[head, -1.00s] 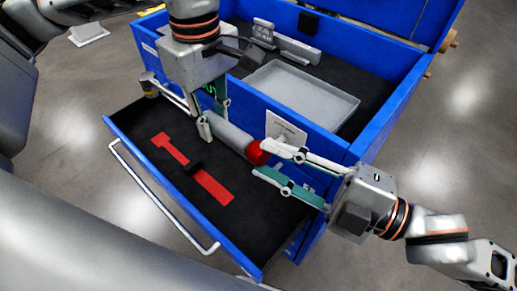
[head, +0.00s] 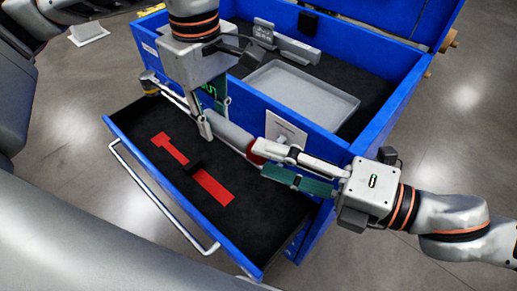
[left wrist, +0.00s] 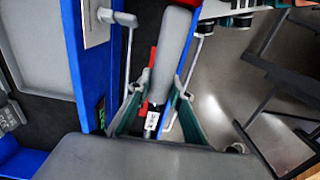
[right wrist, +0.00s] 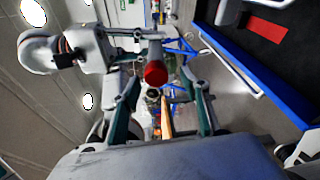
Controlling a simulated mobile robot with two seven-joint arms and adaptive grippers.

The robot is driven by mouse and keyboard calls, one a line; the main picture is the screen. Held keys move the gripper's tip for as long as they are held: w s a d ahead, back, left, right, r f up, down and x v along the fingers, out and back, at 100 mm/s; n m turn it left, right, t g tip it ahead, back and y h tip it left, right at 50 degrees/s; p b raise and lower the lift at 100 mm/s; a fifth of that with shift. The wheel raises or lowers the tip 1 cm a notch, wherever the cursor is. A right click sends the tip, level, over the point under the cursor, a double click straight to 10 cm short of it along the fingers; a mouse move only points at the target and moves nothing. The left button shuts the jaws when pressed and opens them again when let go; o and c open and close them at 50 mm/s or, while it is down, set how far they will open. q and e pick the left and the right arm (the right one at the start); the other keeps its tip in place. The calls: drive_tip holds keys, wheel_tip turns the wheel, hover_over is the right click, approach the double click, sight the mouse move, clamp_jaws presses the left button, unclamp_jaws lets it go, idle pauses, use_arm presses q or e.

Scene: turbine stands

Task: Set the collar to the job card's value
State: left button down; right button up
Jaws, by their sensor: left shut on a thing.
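My left gripper (head: 214,120) is shut on the wrench (head: 232,134) and holds it above the open drawer. In the left wrist view its grey handle (left wrist: 172,52) runs up from the fingers, and a white-marked scale (left wrist: 152,122) shows between them. The red collar (head: 257,155) at the handle's end is partly behind a finger of my right gripper (head: 262,160). In the right wrist view the red end (right wrist: 156,73) lies between the open fingers, with gaps at both sides. A white job card (head: 286,128) is on the blue cabinet; its writing is unreadable.
The drawer (head: 255,221) is pulled out below, with a red tool outline (head: 190,172) on its black lining. A grey tray (head: 300,92) lies in the cabinet top.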

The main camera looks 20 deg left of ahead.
drive_tip(key=shift+o, duration=0.8)
drive_tip(key=shift+r, duration=0.1)
drive_tip(key=shift+c, duration=1.1)
drive_tip(key=shift+s+d+f+m, duration=0.2)
drive_tip(key=shift+d+f+m, duration=0.05)
drive_tip(key=shift+d+m, duration=0.1)
drive_tip(key=s+d+m+y, duration=0.1)
drive_tip(key=d+m+y, duration=0.1)
drive_tip(key=d+m, duration=0.55)
drive_tip(key=w+a, duration=0.1)
drive_tip(key=a, duration=0.7)
drive_tip(key=shift+w+r+t, duration=0.15)
drive_tip(key=shift+t, duration=0.15)
drive_tip(key=shift+a, duration=0.1)
